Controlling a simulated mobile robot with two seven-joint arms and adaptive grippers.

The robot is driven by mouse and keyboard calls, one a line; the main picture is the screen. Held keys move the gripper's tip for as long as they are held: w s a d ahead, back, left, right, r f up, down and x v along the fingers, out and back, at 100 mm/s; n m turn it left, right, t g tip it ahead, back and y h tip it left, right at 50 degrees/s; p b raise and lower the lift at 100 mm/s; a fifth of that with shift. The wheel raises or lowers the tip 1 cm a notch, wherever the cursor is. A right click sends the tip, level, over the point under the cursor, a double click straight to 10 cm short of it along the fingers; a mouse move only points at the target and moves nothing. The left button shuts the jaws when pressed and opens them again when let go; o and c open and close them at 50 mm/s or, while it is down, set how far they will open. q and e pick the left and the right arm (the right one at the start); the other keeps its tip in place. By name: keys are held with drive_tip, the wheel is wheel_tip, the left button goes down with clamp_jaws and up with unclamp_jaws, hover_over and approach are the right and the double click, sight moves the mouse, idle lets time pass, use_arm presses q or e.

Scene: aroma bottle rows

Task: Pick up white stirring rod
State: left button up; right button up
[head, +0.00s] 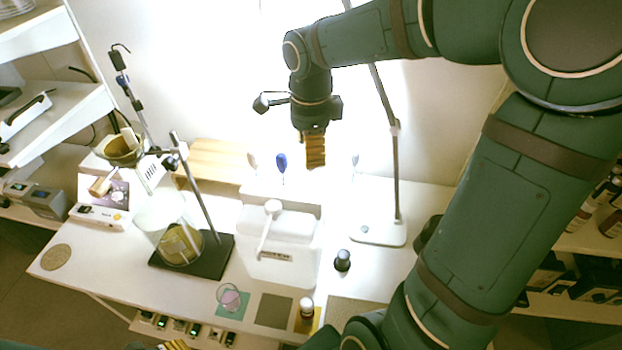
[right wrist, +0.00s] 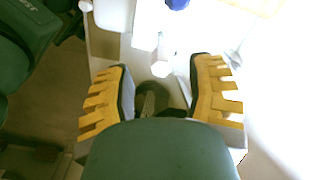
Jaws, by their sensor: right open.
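A pale, whitish rod head (head: 355,159) stands upright behind the white box, right of my right gripper. Another pale rod head (head: 252,159) stands at the left, beside a blue-headed rod (head: 282,161). Bright glare washes out the pale ones, so I cannot tell which is the white stirring rod. My right gripper (head: 315,166) points down above the back of the box, between the blue head and the right pale head. In the right wrist view its fingers (right wrist: 162,66) are apart with nothing between them. Yellow fingers of my left gripper (head: 175,346) barely show at the bottom edge.
A lamp pole (head: 395,170) rises close at the right. A stand (head: 205,200) with a glass beaker (head: 172,225) is at the left. A dark-capped bottle (head: 342,261) stands front right.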

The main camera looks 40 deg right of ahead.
sight(311, 181)
wheel_tip(311, 181, down, 4)
drive_tip(key=shift+d+f+b, duration=0.1)
drive_tip(key=shift+f+b, duration=0.15)
drive_tip(key=shift+b, duration=0.1)
clamp_jaws()
